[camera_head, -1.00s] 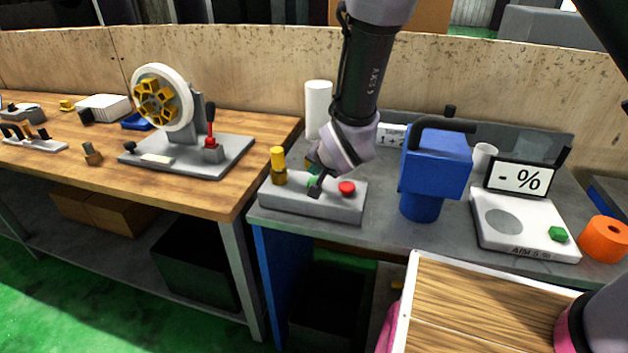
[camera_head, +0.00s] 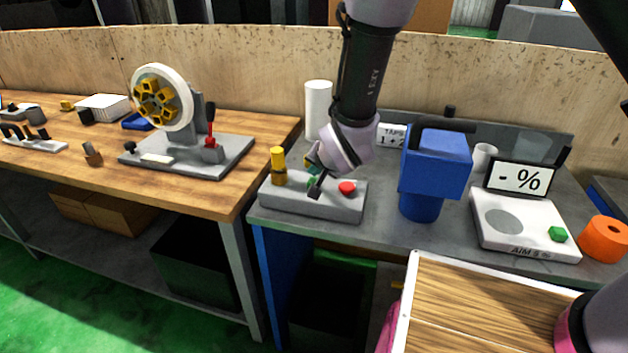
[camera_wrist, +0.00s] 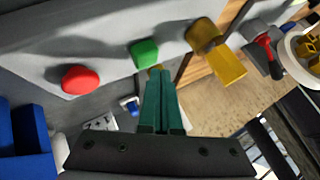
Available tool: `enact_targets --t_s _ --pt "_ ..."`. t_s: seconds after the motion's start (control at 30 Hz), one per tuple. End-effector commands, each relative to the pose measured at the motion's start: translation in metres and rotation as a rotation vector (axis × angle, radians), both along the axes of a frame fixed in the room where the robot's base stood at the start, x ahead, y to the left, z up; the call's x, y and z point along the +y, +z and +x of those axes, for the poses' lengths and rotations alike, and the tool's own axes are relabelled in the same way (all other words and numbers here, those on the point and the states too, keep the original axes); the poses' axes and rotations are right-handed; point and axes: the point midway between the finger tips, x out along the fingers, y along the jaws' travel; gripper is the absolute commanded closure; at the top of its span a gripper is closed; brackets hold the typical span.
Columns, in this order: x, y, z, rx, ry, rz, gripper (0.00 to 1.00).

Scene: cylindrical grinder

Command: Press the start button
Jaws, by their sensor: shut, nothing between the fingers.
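A grey control box (camera_head: 335,207) stands on the grey table. It carries a red button (camera_head: 347,187) and a yellow post (camera_head: 278,168) at its left end. A green button (camera_wrist: 144,52) lies between them in the wrist view, with the red button (camera_wrist: 80,79) to its left and the yellow post (camera_wrist: 215,52) to its right. My gripper (camera_wrist: 156,72) is shut and empty, its teal fingertips close to the green button. I cannot tell whether they touch it. In the head view my gripper hangs over the box and largely hides the green button.
A blue machine (camera_head: 435,165) stands just right of the box. A white scale (camera_head: 525,225) with its own green button (camera_head: 558,233) is farther right. A wheel stand (camera_head: 185,150) is on the wooden table at left. A white cylinder (camera_head: 318,108) stands behind the box.

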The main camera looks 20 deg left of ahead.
Motion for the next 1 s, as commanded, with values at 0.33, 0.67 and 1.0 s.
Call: enact_targets --t_s 0.33,0.67,1.0 --pt "0.0 -0.0067 0.0 0.0 -0.001 0.001 1.0" --pt "-0.0001 -0.0078 0.0 0.0 0.0 0.0 1.0" --pt "-0.0001 -0.0118 0.0004 0.0 0.0 0.0 1.0"
